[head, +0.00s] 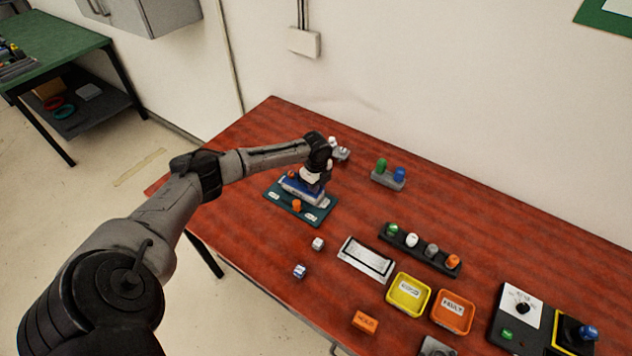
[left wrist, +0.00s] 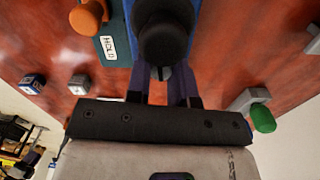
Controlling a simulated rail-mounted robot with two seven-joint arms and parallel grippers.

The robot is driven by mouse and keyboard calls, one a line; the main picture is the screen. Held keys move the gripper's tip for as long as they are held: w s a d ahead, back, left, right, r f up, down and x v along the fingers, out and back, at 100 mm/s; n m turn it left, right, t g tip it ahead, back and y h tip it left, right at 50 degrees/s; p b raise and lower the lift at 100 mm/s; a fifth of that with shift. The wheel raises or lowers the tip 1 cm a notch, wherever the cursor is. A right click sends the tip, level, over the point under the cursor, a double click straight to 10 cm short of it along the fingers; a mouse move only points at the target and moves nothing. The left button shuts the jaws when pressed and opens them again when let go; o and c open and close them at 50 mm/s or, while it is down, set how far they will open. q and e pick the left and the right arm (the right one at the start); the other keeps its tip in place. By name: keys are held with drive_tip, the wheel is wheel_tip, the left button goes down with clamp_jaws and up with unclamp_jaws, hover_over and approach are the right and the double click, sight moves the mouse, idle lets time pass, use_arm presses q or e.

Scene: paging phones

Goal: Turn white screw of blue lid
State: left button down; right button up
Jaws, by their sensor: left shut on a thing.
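A blue lid (head: 298,191) lies on a teal board (head: 313,214) at the left part of the red table. My left gripper (head: 309,186) points down over the lid from above. In the left wrist view the blue lid (left wrist: 143,12) is at the top, partly behind a black round part (left wrist: 163,35). The screw is mostly hidden. Orange knobs (head: 297,205) stand on the board beside the lid. My right gripper is not in view.
A grey holder with green and blue pegs (head: 388,176) stands right of the arm. Two small cubes (head: 318,243) lie in front of the board. A dark peg strip (head: 419,248), yellow tray (head: 394,303) and orange tray (head: 440,323) are further right.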

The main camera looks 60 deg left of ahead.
use_arm(q)
drive_tip(key=n+p, duration=0.4)
drive_tip(key=shift+r+p, duration=0.25)
drive_tip(key=shift+p, duration=0.15)
drive_tip(key=n+p, duration=0.2)
drive_tip(key=n, duration=0.1)
drive_tip(key=shift+w+f, duration=0.1)
drive_tip(key=shift+f+n+p, duration=0.1)
drive_tip(key=shift+n+p, duration=0.7)
drive_tip(key=shift+n, duration=0.3)
drive_tip(key=c, duration=1)
unclamp_jaws()
drive_tip(key=shift+r+p, duration=0.35)
drive_tip(key=shift+r, duration=6.5)
